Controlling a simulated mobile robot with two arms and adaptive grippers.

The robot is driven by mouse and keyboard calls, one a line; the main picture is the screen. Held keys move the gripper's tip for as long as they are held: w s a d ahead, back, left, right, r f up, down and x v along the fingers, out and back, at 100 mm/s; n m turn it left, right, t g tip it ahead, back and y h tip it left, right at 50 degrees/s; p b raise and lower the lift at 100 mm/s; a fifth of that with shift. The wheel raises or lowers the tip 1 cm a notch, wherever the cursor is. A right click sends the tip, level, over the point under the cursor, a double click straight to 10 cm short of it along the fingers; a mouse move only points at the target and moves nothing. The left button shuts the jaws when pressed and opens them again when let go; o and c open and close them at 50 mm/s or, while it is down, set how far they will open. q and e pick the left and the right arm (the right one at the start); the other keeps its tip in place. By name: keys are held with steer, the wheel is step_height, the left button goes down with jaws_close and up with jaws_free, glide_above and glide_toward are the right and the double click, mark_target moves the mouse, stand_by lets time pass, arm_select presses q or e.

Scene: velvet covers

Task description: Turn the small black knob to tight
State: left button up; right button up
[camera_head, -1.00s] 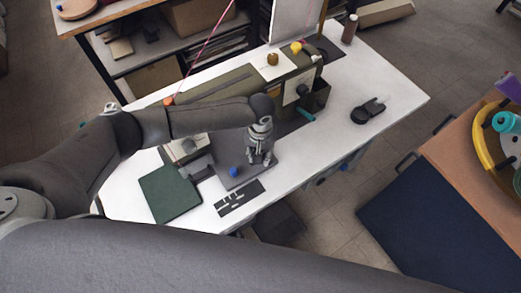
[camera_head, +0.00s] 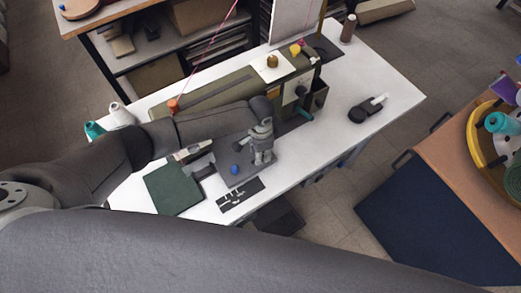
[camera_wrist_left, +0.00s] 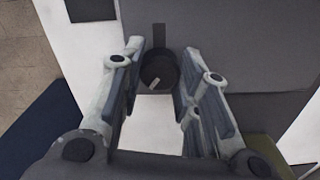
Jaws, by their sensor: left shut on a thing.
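The small black knob (camera_wrist_left: 158,70) has a pale mark on its face and sits at the edge of a grey plate, in front of a dark slot. My left gripper (camera_wrist_left: 162,58) has one finger on each side of it and is shut on it. In the head view my left gripper (camera_head: 262,158) points down over the grey plate (camera_head: 232,178) of the sewing machine (camera_head: 215,92), and hides the knob there. My right gripper is not in view.
A blue ball-like piece (camera_head: 235,169) sits beside the gripper. A green pad (camera_head: 174,188) and a dark slotted card (camera_head: 240,194) lie on the white table (camera_head: 390,85). A black object (camera_head: 366,112) lies at the right. Spools (camera_head: 120,114) stand behind my arm.

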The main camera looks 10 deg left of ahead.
arm_select(q)
steer(key=shift+m, duration=1.8)
steer(key=o, duration=1)
steer(key=shift+r, duration=0.1)
step_height(320, 180, up, 12)
steer(key=shift+f, duration=0.1)
